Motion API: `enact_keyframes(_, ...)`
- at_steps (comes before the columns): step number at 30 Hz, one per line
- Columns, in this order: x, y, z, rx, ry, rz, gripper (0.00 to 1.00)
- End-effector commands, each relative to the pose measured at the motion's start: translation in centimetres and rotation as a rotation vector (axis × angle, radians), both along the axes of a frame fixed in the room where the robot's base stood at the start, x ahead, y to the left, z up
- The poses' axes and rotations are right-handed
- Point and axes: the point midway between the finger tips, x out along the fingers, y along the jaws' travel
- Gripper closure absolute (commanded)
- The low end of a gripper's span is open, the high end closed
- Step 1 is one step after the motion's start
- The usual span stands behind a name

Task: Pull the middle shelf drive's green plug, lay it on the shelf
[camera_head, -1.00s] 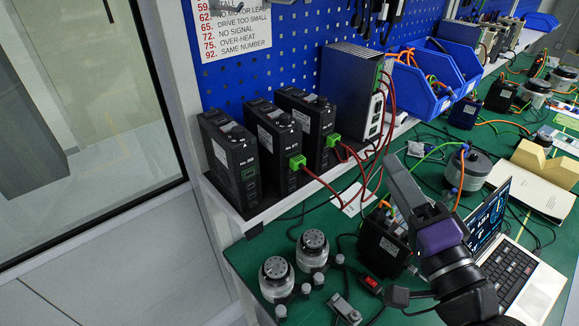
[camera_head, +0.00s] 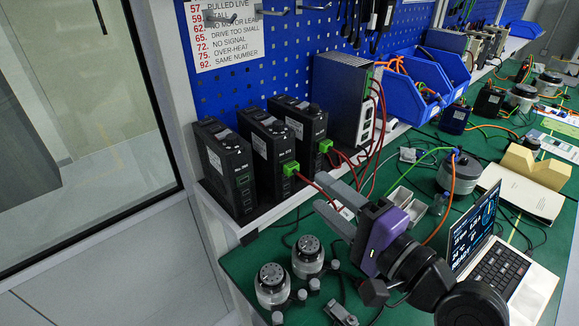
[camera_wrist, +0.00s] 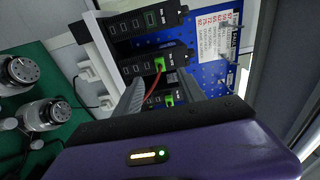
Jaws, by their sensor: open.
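Three black drives stand side by side on the shelf (camera_head: 262,212). The middle drive (camera_head: 268,140) has a green plug (camera_head: 291,168) seated low on its front, with red wires trailing from it. It also shows in the wrist view, as the green plug (camera_wrist: 160,64) on the middle drive (camera_wrist: 138,67). My gripper (camera_head: 318,190) is open and empty, to the right of the plug and apart from it, fingers pointing at the drives. In the wrist view the plug appears just beyond and between the fingertips (camera_wrist: 162,86).
The right drive (camera_head: 300,120) has another green plug (camera_head: 326,146) close by. A large power unit (camera_head: 343,95) stands farther right on the shelf. Round motors (camera_head: 307,257) and a laptop (camera_head: 500,262) sit on the green bench below. Bare shelf shows before the drives.

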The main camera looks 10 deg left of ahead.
Motion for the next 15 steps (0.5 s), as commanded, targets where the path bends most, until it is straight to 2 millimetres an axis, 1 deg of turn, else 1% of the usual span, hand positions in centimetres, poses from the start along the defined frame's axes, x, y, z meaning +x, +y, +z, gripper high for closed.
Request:
enact_keyframes(12,3.6,4.0,0.2,0.0,0.0,0.003,0.53)
enact_keyframes(15,4.4,4.8,0.2,-0.001,-0.001,0.001,0.53)
